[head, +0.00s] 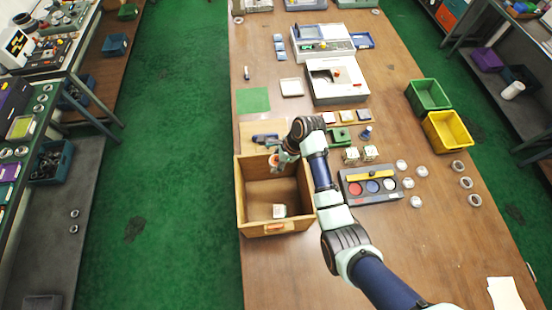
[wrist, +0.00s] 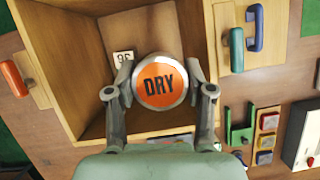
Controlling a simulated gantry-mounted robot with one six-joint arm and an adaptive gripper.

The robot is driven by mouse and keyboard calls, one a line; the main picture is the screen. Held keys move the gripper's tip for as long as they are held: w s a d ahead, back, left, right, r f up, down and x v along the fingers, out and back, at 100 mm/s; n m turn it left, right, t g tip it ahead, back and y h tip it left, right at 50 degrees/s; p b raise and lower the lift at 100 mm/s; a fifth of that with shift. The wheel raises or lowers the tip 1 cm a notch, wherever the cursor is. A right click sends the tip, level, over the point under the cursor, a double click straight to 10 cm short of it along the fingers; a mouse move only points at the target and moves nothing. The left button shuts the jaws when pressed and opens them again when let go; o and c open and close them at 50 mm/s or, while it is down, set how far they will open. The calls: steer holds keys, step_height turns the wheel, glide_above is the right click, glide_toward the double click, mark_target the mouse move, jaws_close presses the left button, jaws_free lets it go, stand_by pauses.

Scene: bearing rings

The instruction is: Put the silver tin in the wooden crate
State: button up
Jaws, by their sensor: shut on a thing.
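My gripper (head: 284,162) is shut on the silver tin (wrist: 160,78), a round tin with an orange top marked DRY. In the wrist view, a finger of my gripper (wrist: 159,92) presses on each side of it. The wooden crate (head: 245,190) is open-topped and stands at the left edge of the table. My gripper is above the crate's far part in the head view. In the wrist view the tin shows against the crate's inside (wrist: 85,75). The tin's underside and its exact height above the crate are hidden.
A small white labelled block (head: 279,211) lies on the crate floor; the wrist view shows its number (wrist: 123,57). Right of the crate are a grey tray with coloured discs (head: 370,186) and several rings. A blue handle (head: 265,138) lies beyond the crate.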

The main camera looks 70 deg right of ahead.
step_height(320, 180, down, 22)
steer(key=b, duration=1.5)
steer(key=shift+f, duration=0.25)
steer(key=o, duration=1.3)
steer(key=shift+r+p, duration=8.05)
steer(key=shift+r, duration=0.95)
